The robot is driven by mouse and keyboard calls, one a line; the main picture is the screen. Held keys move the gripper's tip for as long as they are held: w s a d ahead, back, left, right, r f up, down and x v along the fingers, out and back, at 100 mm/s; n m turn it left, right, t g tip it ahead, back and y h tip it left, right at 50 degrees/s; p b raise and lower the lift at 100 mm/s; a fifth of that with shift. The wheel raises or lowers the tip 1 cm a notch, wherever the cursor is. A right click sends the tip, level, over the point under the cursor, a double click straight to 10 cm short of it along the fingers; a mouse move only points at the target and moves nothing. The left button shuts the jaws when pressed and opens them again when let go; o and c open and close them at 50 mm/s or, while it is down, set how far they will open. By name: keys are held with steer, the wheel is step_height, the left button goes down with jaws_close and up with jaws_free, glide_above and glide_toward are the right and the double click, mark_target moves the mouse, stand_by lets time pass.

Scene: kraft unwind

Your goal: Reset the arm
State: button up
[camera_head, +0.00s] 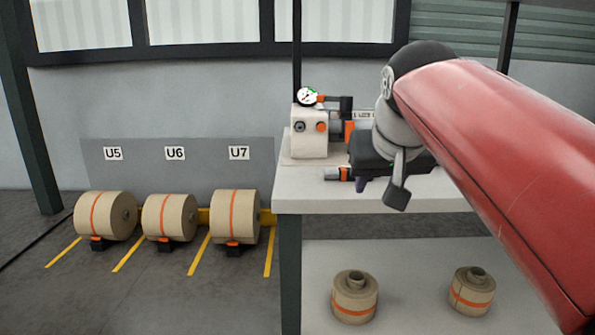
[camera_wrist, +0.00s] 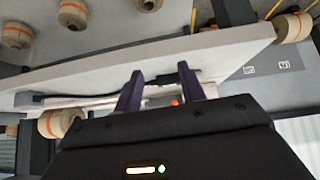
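My arm reaches in from the right of the head view, over the white-topped bench (camera_head: 420,203). My gripper is dark with purple fingers. In the wrist view my gripper (camera_wrist: 160,88) has its two fingers well apart, with nothing seen held between them. In the head view the fingers are mostly hidden behind the wrist, close to the bench top; I cannot tell whether they touch anything.
On the bench stand a white machine (camera_head: 309,134) with a gauge (camera_head: 307,96) and a small grey-and-orange tool (camera_head: 339,174). Two smaller rolls (camera_head: 355,297) (camera_head: 473,291) sit on the lower shelf.

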steer(key=s+d+f+g, duration=0.1)
steer(key=s+f, duration=0.8)
steer(key=f, duration=0.2)
steer(key=s+d+f+g+p, duration=0.1)
steer(key=s+f, duration=0.7)
steer(key=f, duration=0.4)
steer(key=shift+s+d, duration=0.35)
steer(key=shift+o, duration=0.3)
